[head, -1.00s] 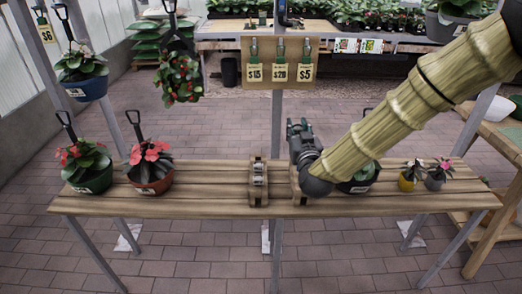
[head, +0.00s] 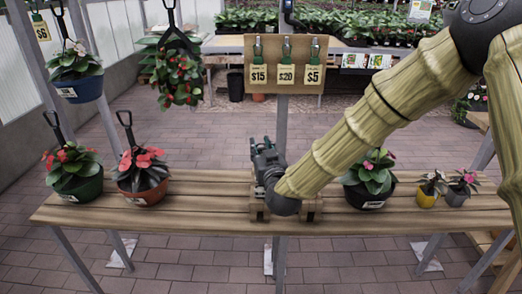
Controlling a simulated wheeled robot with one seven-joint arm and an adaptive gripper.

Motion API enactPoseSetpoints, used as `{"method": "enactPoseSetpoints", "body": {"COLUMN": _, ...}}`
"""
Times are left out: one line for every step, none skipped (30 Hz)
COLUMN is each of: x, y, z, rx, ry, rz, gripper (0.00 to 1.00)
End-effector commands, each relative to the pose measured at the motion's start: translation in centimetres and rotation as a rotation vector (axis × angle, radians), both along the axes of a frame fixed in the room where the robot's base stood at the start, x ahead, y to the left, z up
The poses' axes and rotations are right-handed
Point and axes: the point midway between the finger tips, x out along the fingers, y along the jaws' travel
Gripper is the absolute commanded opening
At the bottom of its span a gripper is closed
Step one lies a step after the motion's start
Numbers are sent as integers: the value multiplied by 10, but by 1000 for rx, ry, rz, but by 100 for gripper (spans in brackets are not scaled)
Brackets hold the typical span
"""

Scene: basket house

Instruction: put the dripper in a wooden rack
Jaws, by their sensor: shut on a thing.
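My gripper (head: 262,150) is over the middle of the wooden bench, and its grey body and my arm's elbow cover much of the wooden rack area. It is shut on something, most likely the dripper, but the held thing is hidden. Parts of a wooden rack (head: 258,208) show just left of and below my wrist. Another wooden piece (head: 312,209) shows to the right of it. Whether the held thing touches the rack cannot be seen.
The slatted bench (head: 215,212) carries a red-flowered pot (head: 142,193) and a green pot (head: 83,188) at left. A black pot (head: 370,194) and two small pots (head: 428,199) stand at right. A price board (head: 286,75) hangs behind. Bench space is clear between the red-flowered pot and the rack.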

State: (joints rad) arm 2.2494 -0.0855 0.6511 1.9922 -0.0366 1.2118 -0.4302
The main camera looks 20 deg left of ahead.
Motion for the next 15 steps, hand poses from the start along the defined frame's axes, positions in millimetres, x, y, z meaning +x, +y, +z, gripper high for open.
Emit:
{"method": "enactPoseSetpoints", "body": {"x": 3, "y": 1, "z": 0, "rx": 1, "ry": -1, "rz": 0, "gripper": 16}}
{"method": "enactPoseSetpoints", "body": {"x": 5, "y": 2, "z": -1, "rx": 1, "ry": -2, "rz": 0, "gripper": 16}}
{"method": "enactPoseSetpoints", "body": {"x": 8, "y": 3, "z": -1, "rx": 1, "ry": -1, "rz": 0, "gripper": 16}}
{"method": "enactPoseSetpoints", "body": {"x": 9, "y": 3, "z": -1, "rx": 1, "ry": -1, "rz": 0, "gripper": 16}}
{"method": "enactPoseSetpoints", "body": {"x": 11, "y": 4, "z": -2, "rx": 1, "ry": -1, "rz": 0, "gripper": 16}}
{"method": "enactPoseSetpoints", "body": {"x": 14, "y": 4, "z": -2, "rx": 1, "ry": -1, "rz": 0, "gripper": 16}}
{"method": "enactPoseSetpoints", "body": {"x": 16, "y": 5, "z": -2, "rx": 1, "ry": -1, "rz": 0, "gripper": 16}}
{"method": "enactPoseSetpoints", "body": {"x": 18, "y": 5, "z": -2, "rx": 1, "ry": -2, "rz": 0, "gripper": 16}}
{"method": "enactPoseSetpoints", "body": {"x": 21, "y": 6, "z": -2, "rx": 1, "ry": -2, "rz": 0, "gripper": 16}}
{"method": "enactPoseSetpoints", "body": {"x": 22, "y": 7, "z": -3, "rx": 1, "ry": -1, "rz": 0, "gripper": 16}}
{"method": "enactPoseSetpoints", "body": {"x": 24, "y": 7, "z": -3, "rx": 1, "ry": -1, "rz": 0, "gripper": 16}}
{"method": "enactPoseSetpoints", "body": {"x": 27, "y": 8, "z": -3, "rx": 1, "ry": -1, "rz": 0, "gripper": 16}}
{"method": "enactPoseSetpoints", "body": {"x": 29, "y": 8, "z": -3, "rx": 1, "ry": -1, "rz": 0, "gripper": 16}}
{"method": "enactPoseSetpoints", "body": {"x": 29, "y": 9, "z": -6, "rx": 0, "ry": 0, "rz": 1, "gripper": 16}}
{"method": "enactPoseSetpoints", "body": {"x": 28, "y": 9, "z": -9, "rx": -1, "ry": 0, "rz": 1, "gripper": 16}}
